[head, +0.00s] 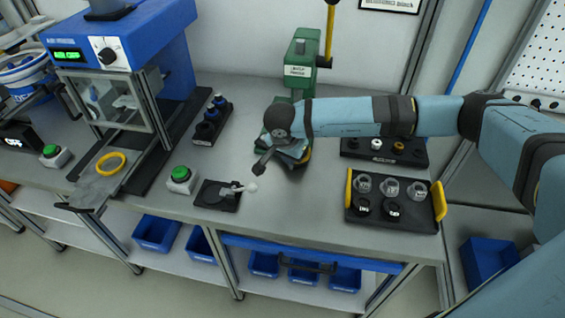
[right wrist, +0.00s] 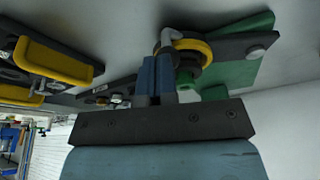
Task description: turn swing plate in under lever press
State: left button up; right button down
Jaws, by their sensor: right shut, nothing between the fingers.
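The green lever press (head: 301,65) stands at the back of the bench, its yellow lever (head: 330,30) upright. My right arm hides much of its lower part. In the right wrist view the dark swing plate (right wrist: 225,47), with a grey knob at one end, lies by the green base (right wrist: 245,70); a yellow ring (right wrist: 205,50) is at its other end. In the head view a dark arm with a round end (head: 261,163) sticks out front left. My right gripper (right wrist: 157,62) is shut and empty beside the ring; contact is unclear. My left gripper is out of view.
A tray with yellow handles (head: 439,201) holds several cups at the right. A black rack (head: 412,158) stands behind it. A small black fixture (head: 216,195) and a green button (head: 181,174) sit front left. The blue machine (head: 165,50) stands further left.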

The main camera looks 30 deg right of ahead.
jog(key=shift+w+d+f+n+t+b, duration=0.1)
jog(key=shift+w+d+n+t+b, duration=0.1)
jog(key=shift+d+n+b, duration=0.7)
jog(key=shift+w+d+f+n+t+b, duration=0.25)
jog(key=shift+d+n, duration=0.35)
jog(key=shift+d, duration=0.6)
jog(key=shift+w+d+r+n+y+b, duration=0.2)
jog(key=shift+d+n+b, duration=0.25)
jog(key=shift+d, duration=0.2)
jog(key=shift+w+d+r+n+y+b, duration=0.1)
jog(key=shift+w+d+n+y+b, duration=0.15)
jog(key=shift+d+n, duration=0.3)
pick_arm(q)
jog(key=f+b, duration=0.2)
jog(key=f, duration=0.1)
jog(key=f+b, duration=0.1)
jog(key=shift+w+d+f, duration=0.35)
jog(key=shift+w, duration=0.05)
pick_arm(e)
jog(key=w+d+n+y, duration=0.1)
jog(key=w+d+n, duration=0.3)
jog(key=w+d, duration=0.2)
jog(key=shift+d+n+t, duration=0.25)
jog(key=shift+n+t, duration=0.1)
jog(key=shift+n, duration=0.05)
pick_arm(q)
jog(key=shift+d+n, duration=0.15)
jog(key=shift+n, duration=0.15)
